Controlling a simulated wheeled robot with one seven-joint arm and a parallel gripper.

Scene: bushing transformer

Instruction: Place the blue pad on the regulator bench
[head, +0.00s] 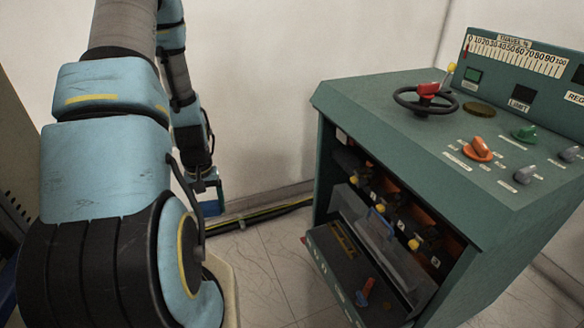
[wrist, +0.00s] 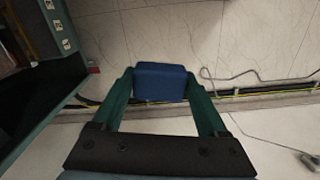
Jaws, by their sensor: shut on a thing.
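The blue pad (wrist: 160,82) is a small dark blue block held between the two green fingers of my gripper (wrist: 160,88) in the wrist view. In the head view the blue pad (head: 211,208) shows low behind my arm, near the wall, with my gripper (head: 208,186) mostly hidden. The pad is in the air, left of the regulator bench (head: 375,97) and below the level of its top. The bench is a green console with a flat top and a sloped panel. The bench's edge also shows at the left of the wrist view (wrist: 45,113).
The bench top carries a black handwheel (head: 426,100), a brass disc (head: 479,109), an orange knob (head: 478,149), a green knob (head: 525,133) and grey knobs. The bench's front is open, with a lowered flap (head: 345,265). Cables (head: 262,215) run along the wall's foot.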

